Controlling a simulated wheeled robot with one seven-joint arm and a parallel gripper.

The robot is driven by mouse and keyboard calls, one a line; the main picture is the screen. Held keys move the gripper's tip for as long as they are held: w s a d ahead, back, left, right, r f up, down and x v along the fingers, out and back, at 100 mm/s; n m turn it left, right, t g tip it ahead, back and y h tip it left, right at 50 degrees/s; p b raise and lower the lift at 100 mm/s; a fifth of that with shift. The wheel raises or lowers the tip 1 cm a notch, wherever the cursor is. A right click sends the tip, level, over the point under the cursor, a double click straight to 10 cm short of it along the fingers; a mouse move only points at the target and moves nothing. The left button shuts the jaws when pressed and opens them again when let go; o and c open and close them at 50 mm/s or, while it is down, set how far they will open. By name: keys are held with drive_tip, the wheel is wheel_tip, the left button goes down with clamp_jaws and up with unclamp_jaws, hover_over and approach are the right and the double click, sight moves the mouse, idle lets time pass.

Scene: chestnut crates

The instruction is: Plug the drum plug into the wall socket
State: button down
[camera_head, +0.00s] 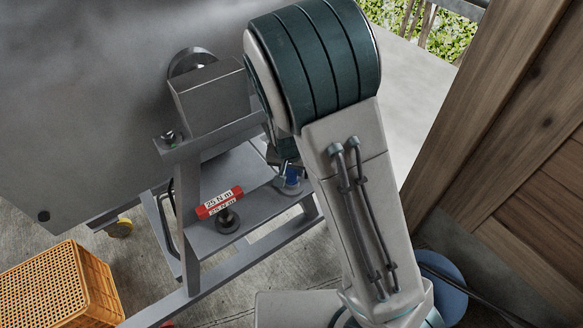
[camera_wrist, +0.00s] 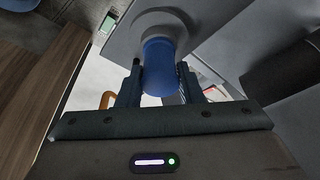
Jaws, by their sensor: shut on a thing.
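The drum plug is a blue cylinder (camera_wrist: 159,68) in the wrist view, at the top centre between my fingers. My gripper (camera_wrist: 160,85) is shut on it. The plug's far end meets a pale round collar (camera_wrist: 158,20) against a grey flat surface; I cannot tell whether it is seated there. In the head view a small blue piece (camera_head: 291,178), apparently the plug, shows above a grey disc on the machine's metal frame (camera_head: 235,190). My arm hides most of my gripper there. I cannot make out the wall socket in either view.
A large grey drum (camera_head: 90,90) fills the upper left. A red "25 N m" label (camera_head: 219,203) sits by a dark knob (camera_head: 228,221). An orange crate (camera_head: 85,285) stands at lower left. A wooden wall (camera_head: 535,235) closes the right side, with a blue round thing (camera_head: 446,290) near it.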

drive_tip(key=shift+r+p, duration=0.6)
drive_tip(key=shift+p, duration=0.05)
idle(0.3)
drive_tip(key=c, duration=1.7)
unclamp_jaws()
clamp_jaws()
drive_tip(key=shift+r+p, duration=1.65)
drive_tip(key=shift+r, duration=0.15)
